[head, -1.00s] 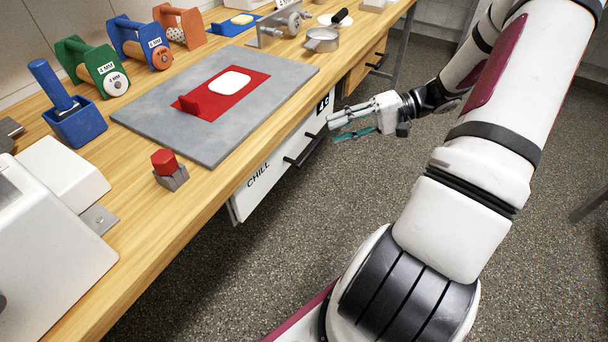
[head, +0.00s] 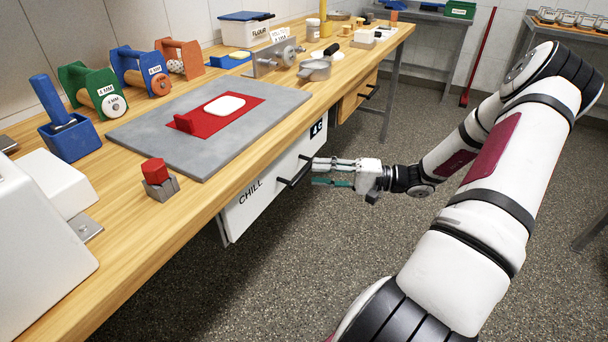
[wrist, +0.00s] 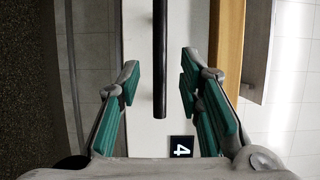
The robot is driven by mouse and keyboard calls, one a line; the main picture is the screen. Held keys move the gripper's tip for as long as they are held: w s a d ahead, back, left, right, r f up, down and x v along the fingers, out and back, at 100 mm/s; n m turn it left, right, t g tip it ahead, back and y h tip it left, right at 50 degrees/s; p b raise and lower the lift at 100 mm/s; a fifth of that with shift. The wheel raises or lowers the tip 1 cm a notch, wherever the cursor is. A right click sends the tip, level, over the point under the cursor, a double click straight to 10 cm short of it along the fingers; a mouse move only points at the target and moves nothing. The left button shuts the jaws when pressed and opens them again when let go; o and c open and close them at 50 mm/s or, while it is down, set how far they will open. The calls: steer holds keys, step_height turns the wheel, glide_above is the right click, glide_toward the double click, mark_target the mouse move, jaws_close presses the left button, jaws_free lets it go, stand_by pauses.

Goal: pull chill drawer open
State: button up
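The chill drawer (head: 262,195) has a white front marked CHILL, below the table's front edge. Its black bar handle (head: 294,177) stands out from the front. In the wrist view the handle (wrist: 160,60) runs down between my two fingers, touching neither in the picture. My gripper (head: 316,173) is open, with teal finger pads, and points at the drawer front from the right. In the wrist view my gripper (wrist: 158,85) has a wide gap between its pads. How deep the bar sits between the fingers is hard to tell.
A grey slab (head: 160,115) with a red mat lies on the wooden table above the drawer. A wooden drawer (head: 358,97) with a black handle is farther along. A black number tag (wrist: 181,147) is on the white front. The floor beside the table is clear.

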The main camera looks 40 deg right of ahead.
mark_target(304, 170)
steer(key=shift+b+x, duration=0.3)
steer(key=shift+x, duration=2.05)
jaws_close()
